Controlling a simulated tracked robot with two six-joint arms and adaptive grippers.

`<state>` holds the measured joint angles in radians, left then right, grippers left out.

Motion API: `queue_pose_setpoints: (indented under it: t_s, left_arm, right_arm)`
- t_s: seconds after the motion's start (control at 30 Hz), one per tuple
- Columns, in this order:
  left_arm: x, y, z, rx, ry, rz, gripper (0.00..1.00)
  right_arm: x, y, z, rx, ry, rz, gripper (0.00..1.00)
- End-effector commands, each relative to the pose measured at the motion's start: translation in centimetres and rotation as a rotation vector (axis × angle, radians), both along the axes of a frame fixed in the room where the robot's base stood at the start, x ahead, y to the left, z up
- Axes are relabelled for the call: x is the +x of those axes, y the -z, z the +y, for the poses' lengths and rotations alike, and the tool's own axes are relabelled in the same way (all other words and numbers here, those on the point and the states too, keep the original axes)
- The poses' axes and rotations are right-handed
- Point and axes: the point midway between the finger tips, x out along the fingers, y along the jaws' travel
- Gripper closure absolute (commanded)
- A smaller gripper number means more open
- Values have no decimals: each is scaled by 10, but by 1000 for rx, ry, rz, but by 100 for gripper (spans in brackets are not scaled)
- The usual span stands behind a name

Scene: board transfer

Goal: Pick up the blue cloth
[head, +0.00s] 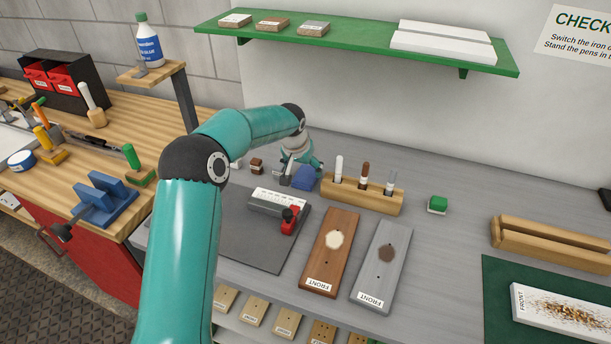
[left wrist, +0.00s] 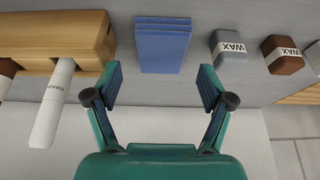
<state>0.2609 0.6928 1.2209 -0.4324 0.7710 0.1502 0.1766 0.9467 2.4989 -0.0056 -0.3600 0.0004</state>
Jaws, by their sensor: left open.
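The blue cloth (head: 305,179) is a small folded stack on the grey bench, just left of the wooden pen holder. In the left wrist view the cloth (left wrist: 162,48) lies straight beyond the fingertips, roughly centred between them. My left gripper (head: 298,168) is at the cloth in the head view and hides part of it. In the left wrist view my left gripper (left wrist: 161,88) has its two fingers wide apart with nothing between them, and the cloth looks apart from both. My right gripper is not in view.
The pen holder (head: 370,198) with several pens stands close right of the cloth. A brown wax block (left wrist: 284,55) and a grey wax block (left wrist: 229,50) sit on its other side. A grey mat (head: 237,238) with a red-ended device lies in front. A green shelf (head: 365,52) hangs above.

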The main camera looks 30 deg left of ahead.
Motion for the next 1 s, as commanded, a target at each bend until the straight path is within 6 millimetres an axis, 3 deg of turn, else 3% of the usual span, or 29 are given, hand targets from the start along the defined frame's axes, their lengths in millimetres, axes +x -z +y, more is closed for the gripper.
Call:
queue_pose_setpoints:
  t_s: [0.27, 0.43, 1.0]
  left_arm:
    - [17, 23, 8, -2, -2, 4, 19]
    - [23, 41, 9, 0, 0, 1, 19]
    - [24, 46, 9, 0, 0, 0, 19]
  right_arm:
    - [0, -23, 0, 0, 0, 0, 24]
    - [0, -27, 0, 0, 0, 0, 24]
    - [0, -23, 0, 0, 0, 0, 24]
